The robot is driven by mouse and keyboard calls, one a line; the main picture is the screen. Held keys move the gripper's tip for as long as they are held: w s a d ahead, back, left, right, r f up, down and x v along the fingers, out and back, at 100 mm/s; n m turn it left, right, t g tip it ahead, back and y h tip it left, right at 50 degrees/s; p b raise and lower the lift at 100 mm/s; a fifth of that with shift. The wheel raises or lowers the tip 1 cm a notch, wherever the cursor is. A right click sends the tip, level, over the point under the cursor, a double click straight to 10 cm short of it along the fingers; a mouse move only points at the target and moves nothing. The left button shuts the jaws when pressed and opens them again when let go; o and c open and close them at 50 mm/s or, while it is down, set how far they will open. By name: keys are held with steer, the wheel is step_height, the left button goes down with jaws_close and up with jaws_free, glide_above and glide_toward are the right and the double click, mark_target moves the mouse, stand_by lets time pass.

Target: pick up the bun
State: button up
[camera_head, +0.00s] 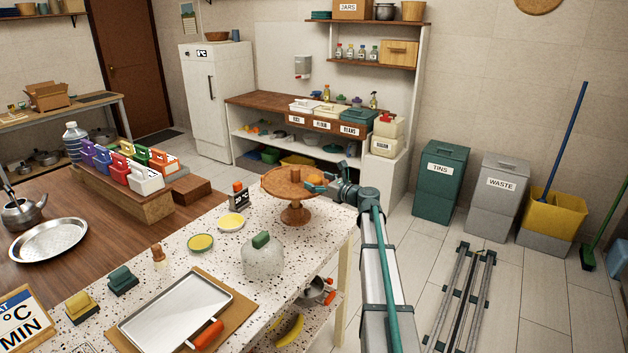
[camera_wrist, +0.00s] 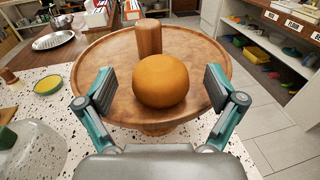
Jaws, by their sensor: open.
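The bun (camera_wrist: 160,80) is a round golden-brown ball on a wooden cake stand (camera_wrist: 95,57). In the wrist view it lies between the two open fingers of my gripper (camera_wrist: 161,92), with a gap on each side. In the head view the bun (camera_head: 315,180) is a small orange shape at the right side of the stand (camera_head: 275,184), partly hidden by my gripper (camera_head: 318,187). A wooden knob (camera_wrist: 148,38) stands upright on the stand just behind the bun.
The cake stand is near the right end of a speckled counter (camera_head: 180,265). A metal tray (camera_head: 175,313) lies farther toward the front.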

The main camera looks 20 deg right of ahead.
steer(key=shift+x, duration=1)
steer(key=c, duration=1.2)
steer(key=shift+r, duration=0.2)
steer(key=shift+c, duration=0.2)
